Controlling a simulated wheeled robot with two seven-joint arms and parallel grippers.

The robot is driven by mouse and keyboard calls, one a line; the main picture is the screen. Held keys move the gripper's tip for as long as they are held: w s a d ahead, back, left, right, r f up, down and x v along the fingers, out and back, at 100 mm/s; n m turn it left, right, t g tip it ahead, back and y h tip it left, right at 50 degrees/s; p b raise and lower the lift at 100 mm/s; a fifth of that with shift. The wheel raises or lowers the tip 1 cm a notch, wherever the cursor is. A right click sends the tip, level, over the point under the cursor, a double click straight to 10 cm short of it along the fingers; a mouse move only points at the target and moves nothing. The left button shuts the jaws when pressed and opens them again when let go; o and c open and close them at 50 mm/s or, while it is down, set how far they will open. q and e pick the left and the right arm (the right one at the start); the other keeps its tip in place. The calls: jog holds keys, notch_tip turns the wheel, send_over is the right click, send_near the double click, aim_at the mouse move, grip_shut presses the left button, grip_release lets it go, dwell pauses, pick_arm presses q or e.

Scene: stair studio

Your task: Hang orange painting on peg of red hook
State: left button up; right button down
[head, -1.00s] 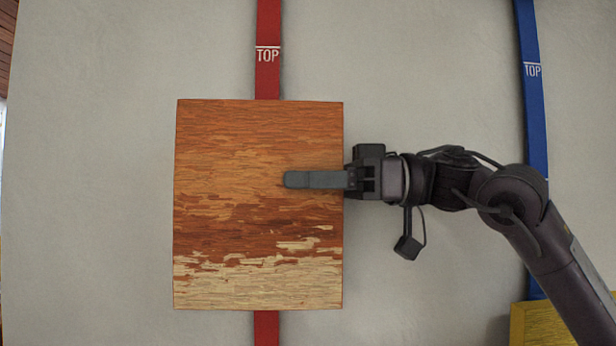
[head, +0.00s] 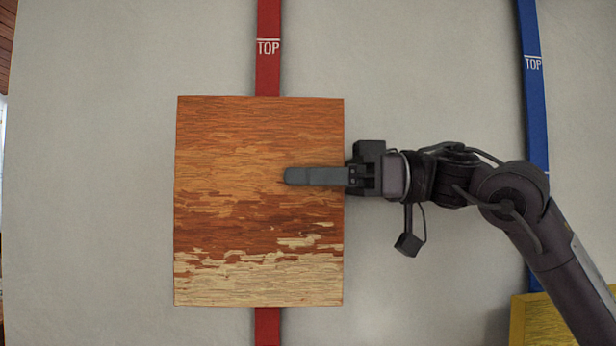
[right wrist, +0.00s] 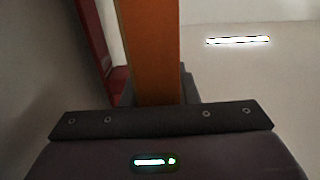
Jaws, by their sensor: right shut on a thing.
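The orange painting (head: 240,225) is a square-edged panel, orange above and pale cream at the bottom, held upright in front of the wall. My right gripper (head: 315,177) is shut on its right edge, with one finger across its front face. In the right wrist view the painting's orange edge (right wrist: 152,50) stands between the fingers. The red hook strip (head: 268,50) runs down the wall behind the painting, showing above and below it, with a "TOP" mark. Its peg is hidden. In the right wrist view a red part (right wrist: 92,35) shows left of the painting. My left gripper is not in view.
A blue strip (head: 533,100), also marked "TOP", hangs on the pale wall (head: 420,70) at right. A yellow-edged panel (head: 520,320) is at the lower right, partly behind my right arm. The wall left of the painting is bare.

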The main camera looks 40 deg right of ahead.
jog(key=shift+f, duration=0.1)
jog(key=c, duration=1.1)
grip_release()
jog(key=shift+o, duration=0.2)
jog(key=b+v, duration=0.3)
jog(key=v, duration=0.5)
